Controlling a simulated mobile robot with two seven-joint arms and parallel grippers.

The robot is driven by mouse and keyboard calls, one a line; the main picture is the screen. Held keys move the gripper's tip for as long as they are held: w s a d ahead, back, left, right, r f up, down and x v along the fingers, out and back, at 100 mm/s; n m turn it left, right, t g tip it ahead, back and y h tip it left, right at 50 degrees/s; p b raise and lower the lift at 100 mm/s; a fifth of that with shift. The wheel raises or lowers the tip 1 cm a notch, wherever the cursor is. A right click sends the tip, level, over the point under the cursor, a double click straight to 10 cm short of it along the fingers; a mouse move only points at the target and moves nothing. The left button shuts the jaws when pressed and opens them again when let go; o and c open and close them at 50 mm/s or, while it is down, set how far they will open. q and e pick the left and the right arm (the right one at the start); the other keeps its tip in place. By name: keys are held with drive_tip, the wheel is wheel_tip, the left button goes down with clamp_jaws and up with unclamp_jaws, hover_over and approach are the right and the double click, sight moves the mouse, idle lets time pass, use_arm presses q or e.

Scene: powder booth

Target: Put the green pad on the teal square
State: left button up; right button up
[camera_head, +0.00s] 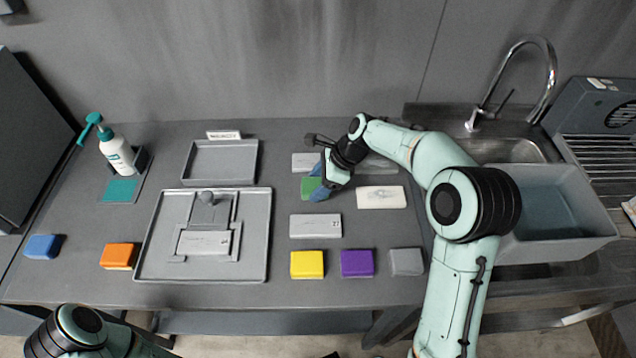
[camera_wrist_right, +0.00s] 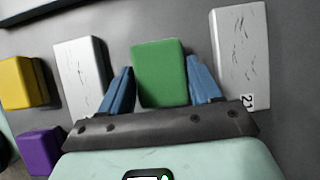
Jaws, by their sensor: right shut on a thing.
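The green pad (camera_head: 308,187) is at the right-middle of the table, partly hidden by my right gripper (camera_head: 321,186). In the right wrist view the green pad (camera_wrist_right: 160,72) sits between the two blue fingers of the right gripper (camera_wrist_right: 160,88), which is shut on it. I cannot tell whether the pad is clear of the table. The teal square (camera_head: 120,190) lies far to the left, in front of the spray bottle, and its visible surface is bare. My left arm shows at the lower left, but its gripper is out of view.
White blocks (camera_head: 315,226) lie around the green pad. Yellow (camera_head: 307,264), purple (camera_head: 357,263) and grey (camera_head: 406,261) pads line the front. A large tray (camera_head: 258,235) and smaller tray (camera_head: 220,178) lie between pad and teal square. A spray bottle (camera_head: 117,152) stands behind the square.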

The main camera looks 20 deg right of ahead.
drive_tip(key=shift+f, duration=0.15)
drive_tip(key=o, duration=1)
drive_tip(key=shift+o, duration=0.2)
